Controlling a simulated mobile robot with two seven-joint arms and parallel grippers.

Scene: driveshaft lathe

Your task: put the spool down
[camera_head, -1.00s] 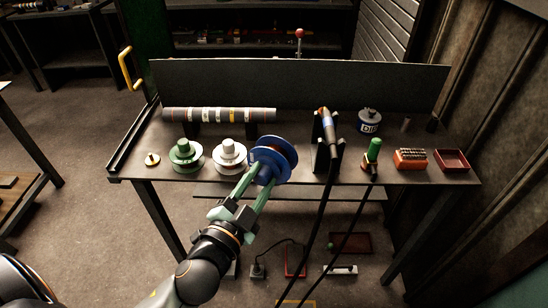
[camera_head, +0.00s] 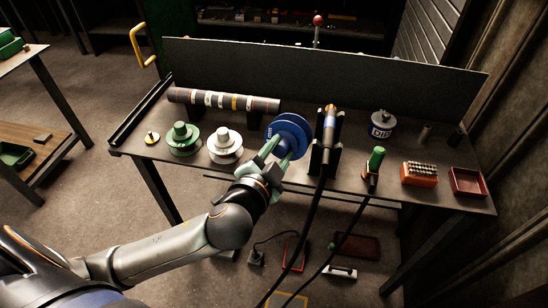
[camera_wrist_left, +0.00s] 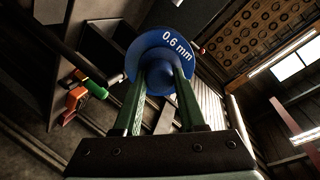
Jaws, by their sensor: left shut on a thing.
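A blue spool (camera_head: 288,133) is held by my left gripper (camera_head: 274,150) above the front middle of the workbench (camera_head: 310,172). Its flange is tilted up on edge, facing the gripper. In the left wrist view the blue spool (camera_wrist_left: 168,50) carries the print "0.6 mm", and the two green fingers of my left gripper (camera_wrist_left: 160,82) close around its hub. Whether the spool's lower rim touches the bench cannot be told. A green spool (camera_head: 183,139) and a white spool (camera_head: 225,146) stand flat on the bench to its left. My right gripper is not in view.
A dark upright stand with a torch-like tool (camera_head: 328,130) and cables is close to the spool's right. Farther right are a green-handled tool (camera_head: 375,160), an orange block (camera_head: 419,173), a red tray (camera_head: 468,182) and a dark canister (camera_head: 381,124). A striped shaft (camera_head: 223,100) lies behind the spools.

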